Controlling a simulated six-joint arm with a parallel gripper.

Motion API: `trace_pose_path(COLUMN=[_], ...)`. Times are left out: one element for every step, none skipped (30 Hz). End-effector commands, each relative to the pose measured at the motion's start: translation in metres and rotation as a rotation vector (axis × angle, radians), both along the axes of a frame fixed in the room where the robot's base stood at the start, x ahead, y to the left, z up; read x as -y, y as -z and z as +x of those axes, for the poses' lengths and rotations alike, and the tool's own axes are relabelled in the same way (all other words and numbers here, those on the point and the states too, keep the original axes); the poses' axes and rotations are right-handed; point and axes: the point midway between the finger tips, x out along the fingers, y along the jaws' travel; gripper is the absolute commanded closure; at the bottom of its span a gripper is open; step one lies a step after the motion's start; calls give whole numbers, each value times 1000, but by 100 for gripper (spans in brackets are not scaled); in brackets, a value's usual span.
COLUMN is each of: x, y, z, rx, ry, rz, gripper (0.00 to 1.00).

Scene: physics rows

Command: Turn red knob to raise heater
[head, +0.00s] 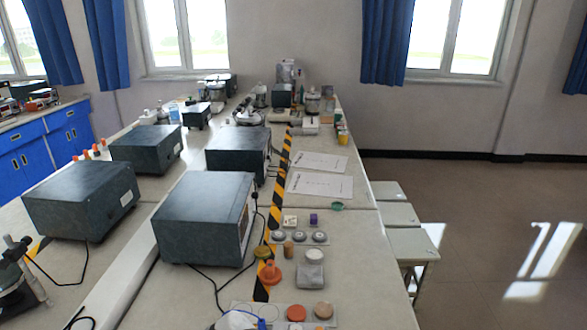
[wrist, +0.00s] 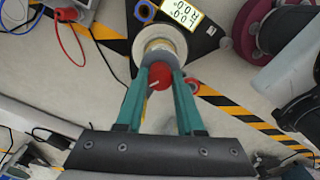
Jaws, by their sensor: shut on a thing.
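In the wrist view, a round red knob (wrist: 160,76) with a small white mark sits between the tips of my gripper (wrist: 161,82). The two teal fingers are shut on it from both sides. Just beyond the knob is a pale round part (wrist: 160,44) with a grey rim, which may belong to the heater. A dark device (wrist: 205,40) with a lit digital display (wrist: 182,12) lies behind it, cut off by the top edge. The display reads upside down and its digits are hard to make out. I cannot make out my gripper in the head view.
In the wrist view, a magenta reel-like thing (wrist: 245,30) and a black object (wrist: 300,100) stand at the right. Red and blue cables (wrist: 62,35) lie at the upper left. In the head view, dark boxes (head: 203,215) and small weights (head: 297,237) crowd the bench.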

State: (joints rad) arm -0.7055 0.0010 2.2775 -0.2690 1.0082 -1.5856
Motion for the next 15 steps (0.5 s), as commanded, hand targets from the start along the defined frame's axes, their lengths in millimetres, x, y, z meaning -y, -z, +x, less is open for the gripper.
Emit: trace_pose_path(x=[0,0,0,0,0,0,0,0,0,0,0,0,0,0,0], y=[0,0,0,0,0,0,0,0,0,0,0,0,0,0,0], z=[0,0,0,0,0,0,0,0,0,0,0,0,0,0,0], rx=[0,0,0,0,0,0,0,0,0,0,0,0,0,0,0], ry=[-41,-69,-106,-133,-159,-193,-218,-242,-273,-296,-318,-345,-363,-383,-405], rz=[-1,-1,-1,-1,-1,-1,-1,-1,-1,-1,-1,-1,-1,-1,-1], gripper=[100,100,100,100,100,100,100,100,100,100,100,100,100,100,100])
